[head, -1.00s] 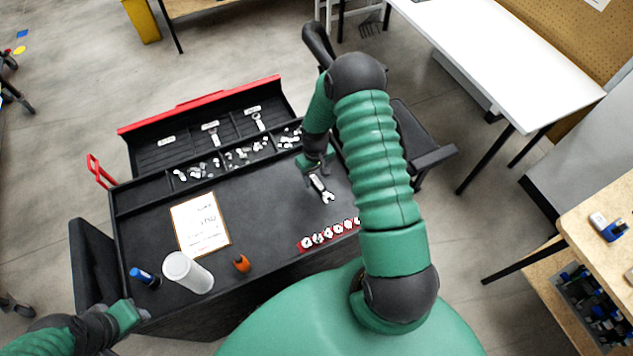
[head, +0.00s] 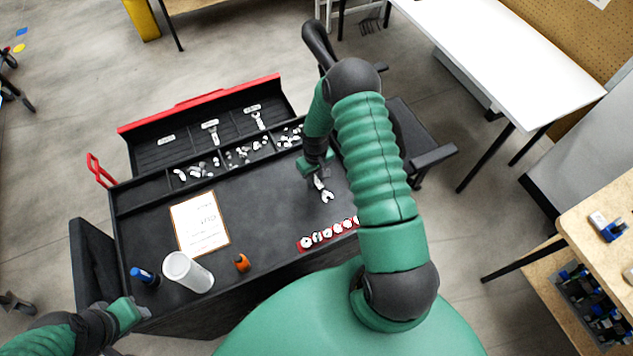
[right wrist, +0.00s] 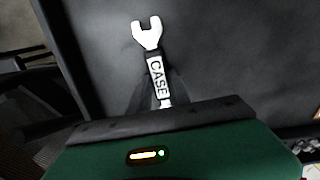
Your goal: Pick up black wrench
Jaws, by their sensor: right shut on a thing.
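The wrench (head: 325,193) has a bright silver-white open jaw and lies over the dark top of the tool cart, right of its middle. In the right wrist view the wrench (right wrist: 150,45) shows a handle lettered "CASE". My right gripper (head: 316,172) is shut on the handle, with the jaw end sticking out toward the front of the cart. The rear of the handle is hidden by the gripper. I cannot tell whether the wrench is clear of the surface. My left gripper (head: 125,314) is at the cart's front left corner; its fingers are not clear.
The cart top (head: 270,205) also holds a clipboard (head: 200,224), a white cylinder (head: 187,271), a blue-capped item (head: 144,276), an orange item (head: 242,263) and a red socket row (head: 328,234). Divided trays (head: 160,186) run along the back. A black chair (head: 415,135) stands at right.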

